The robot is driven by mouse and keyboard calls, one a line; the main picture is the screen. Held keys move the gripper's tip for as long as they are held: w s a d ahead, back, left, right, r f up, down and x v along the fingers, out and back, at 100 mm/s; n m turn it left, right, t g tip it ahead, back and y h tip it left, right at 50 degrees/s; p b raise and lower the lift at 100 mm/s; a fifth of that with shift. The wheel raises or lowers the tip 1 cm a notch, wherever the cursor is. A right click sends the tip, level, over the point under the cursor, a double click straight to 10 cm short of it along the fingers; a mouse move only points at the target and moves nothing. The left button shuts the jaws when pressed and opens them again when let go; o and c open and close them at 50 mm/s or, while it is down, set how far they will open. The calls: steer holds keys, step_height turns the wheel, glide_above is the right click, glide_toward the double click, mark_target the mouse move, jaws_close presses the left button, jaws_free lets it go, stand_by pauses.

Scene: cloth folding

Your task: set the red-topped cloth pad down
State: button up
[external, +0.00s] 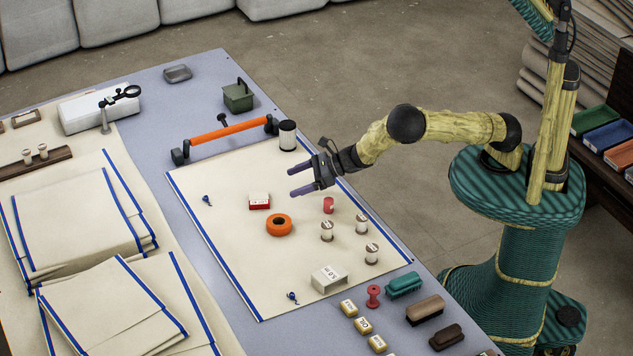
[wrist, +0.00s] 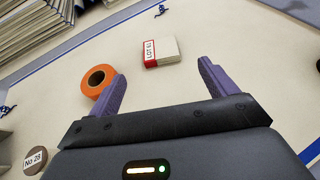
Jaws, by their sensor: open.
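The red-topped cloth pad (external: 259,202) lies flat on the cream cloth (external: 215,185) with blue edges. In the wrist view the pad (wrist: 166,51) is a small pale block with a red, white-labelled end, ahead of the fingertips and roughly between them. My gripper (external: 296,180) is open and empty, up and to the right of the pad in the external view. Its two purple fingers are spread apart in the wrist view (wrist: 163,82). Nothing is between the fingers, and the pad is clear of them.
An orange tape roll (external: 279,225) lies close to the pad. A red spool (external: 328,205), several pale spools and a white block (external: 328,280) stand to the right. An orange-handled bar (external: 225,133) and a dark-topped cylinder (external: 287,135) are behind. The cloth left of the pad is mostly clear.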

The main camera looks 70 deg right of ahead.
stand_by(0.5)
steer(key=shift+d+r+m, duration=0.1)
steer(key=shift+d+m, duration=0.3)
steer(key=d+m+h, duration=0.1)
steer(key=d+m, duration=0.2)
steer(key=m, duration=0.1)
steer(key=s+d+r+m+g+h, duration=0.1)
steer(key=d+m, duration=0.2)
steer(key=m, duration=0.1)
steer(key=s+d+r+m+h, duration=0.1)
steer(key=d+m+h, duration=0.1)
steer(key=d+m, duration=0.1)
steer(key=shift+d+m, duration=0.1)
steer(key=shift+m, duration=0.3)
steer(key=s+d+r+m+g, duration=0.2)
steer(key=s+r+m+g, duration=0.1)
steer(key=s+m, duration=0.5)
steer(key=s+d+r+m+g, duration=0.3)
steer(key=s+m, duration=0.6)
steer(key=m, duration=0.1)
steer(key=s+d+r+m+g+h, duration=0.1)
steer(key=s+d+r+m+g, duration=0.2)
steer(key=s+m, duration=0.6)
steer(key=shift+s+r+m, duration=0.2)
steer(key=shift+r+m, duration=0.2)
steer(key=shift+r, duration=0.05)
stand_by(2.5)
